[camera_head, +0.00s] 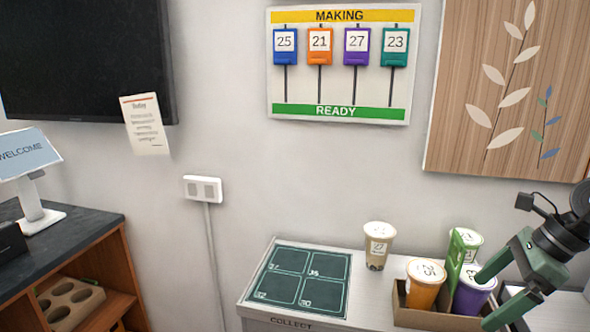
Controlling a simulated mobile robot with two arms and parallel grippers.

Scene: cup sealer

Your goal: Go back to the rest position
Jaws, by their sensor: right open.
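My right gripper (484,301) comes in from the right edge, dark green with black joints. Its fingers are apart at the right end of a cardboard carrier (408,314). One finger reaches over the lid of a purple cup (468,302) and hides part of it; I cannot tell whether they touch. An orange cup (424,296) with 25 on its lid stands at the left in the carrier. A brown lidded cup (379,246) stands alone outside the carrier. My left gripper is out of view.
A dark green mat (300,278) with several numbered, empty squares lies on the white COLLECT counter (360,316). The wall behind carries an order board (340,90) and a wooden panel (480,60). A dark-topped cabinet (85,237) with a WELCOME sign (25,155) stands left.

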